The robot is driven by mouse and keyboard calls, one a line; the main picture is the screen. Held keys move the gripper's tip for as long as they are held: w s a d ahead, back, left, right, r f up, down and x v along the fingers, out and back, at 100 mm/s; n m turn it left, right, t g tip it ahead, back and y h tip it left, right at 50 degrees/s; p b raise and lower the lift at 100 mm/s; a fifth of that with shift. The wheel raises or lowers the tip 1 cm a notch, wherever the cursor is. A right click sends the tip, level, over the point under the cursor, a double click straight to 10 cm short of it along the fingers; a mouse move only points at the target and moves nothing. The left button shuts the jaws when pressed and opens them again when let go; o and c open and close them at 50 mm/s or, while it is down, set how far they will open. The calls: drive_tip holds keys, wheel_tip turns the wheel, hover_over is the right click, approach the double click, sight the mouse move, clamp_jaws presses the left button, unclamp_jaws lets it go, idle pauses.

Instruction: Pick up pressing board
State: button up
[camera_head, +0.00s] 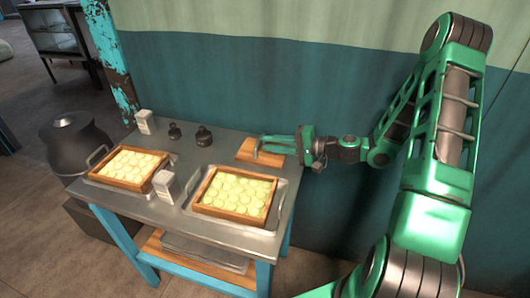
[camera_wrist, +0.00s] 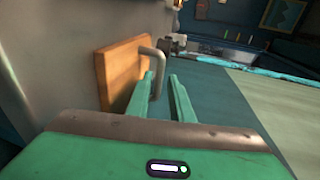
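The pressing board (camera_head: 245,154) is a flat wooden board with a metal handle, lying at the back right corner of the metal table (camera_head: 160,208). In the wrist view the board (camera_wrist: 118,72) shows on the left, with its bent grey handle (camera_wrist: 160,58) standing out toward the fingers. My gripper (camera_head: 263,143) reaches in from the right, with its green fingers over the board. In the wrist view my gripper (camera_wrist: 161,77) is open, and part of the handle shows between the two fingertips. I cannot tell whether a finger touches it.
Two wooden frames of round pale pieces, left (camera_head: 131,166) and right (camera_head: 236,193), sit in metal trays on the table. White cartons (camera_head: 167,186) (camera_head: 145,122) and dark weights (camera_head: 204,136) (camera_head: 174,131) stand nearby. A wall (camera_head: 240,90) is close behind.

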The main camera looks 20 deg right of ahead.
sight(259, 143)
drive_tip(key=x, duration=0.4)
drive_tip(key=shift+w+a+f, duration=0.2)
drive_tip(key=shift+a+f, duration=0.05)
clamp_jaws()
drive_tip(key=shift+r, duration=0.1)
